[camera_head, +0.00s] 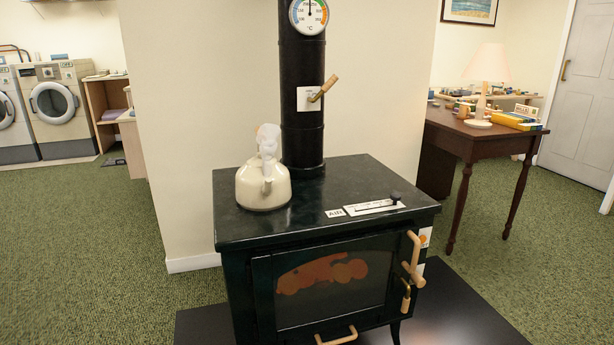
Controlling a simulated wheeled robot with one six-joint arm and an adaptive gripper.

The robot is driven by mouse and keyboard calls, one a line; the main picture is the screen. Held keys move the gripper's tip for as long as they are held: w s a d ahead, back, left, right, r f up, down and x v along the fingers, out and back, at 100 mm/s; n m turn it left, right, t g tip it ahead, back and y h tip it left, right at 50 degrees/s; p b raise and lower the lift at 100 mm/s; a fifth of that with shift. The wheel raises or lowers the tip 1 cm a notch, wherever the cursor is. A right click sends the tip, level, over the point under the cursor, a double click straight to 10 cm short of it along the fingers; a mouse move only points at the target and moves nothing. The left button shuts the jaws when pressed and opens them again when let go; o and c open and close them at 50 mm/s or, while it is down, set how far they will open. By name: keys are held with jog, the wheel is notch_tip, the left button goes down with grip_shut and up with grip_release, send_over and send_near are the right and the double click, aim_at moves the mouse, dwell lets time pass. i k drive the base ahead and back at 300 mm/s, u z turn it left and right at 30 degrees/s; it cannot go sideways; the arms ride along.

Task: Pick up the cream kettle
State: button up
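The cream kettle (262,188) stands upright on the left part of the black stove top (330,188), in front of the stove pipe. A short spout-like part shows on the side toward me. My gripper is not in this view.
The black stove pipe (302,110) with a wooden-handled lever (324,88) rises close behind the kettle. Wooden handles (413,258) stick out at the stove's front right. A dark table (480,142) with a lamp (488,80) stands right. Green carpet lies open at left.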

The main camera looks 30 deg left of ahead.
aim_at(264, 170)
jog(key=z, duration=0.1)
jog(key=i, duration=0.7)
jog(key=u, duration=0.75)
jog(key=i, duration=0.4)
jog(key=u, duration=0.4)
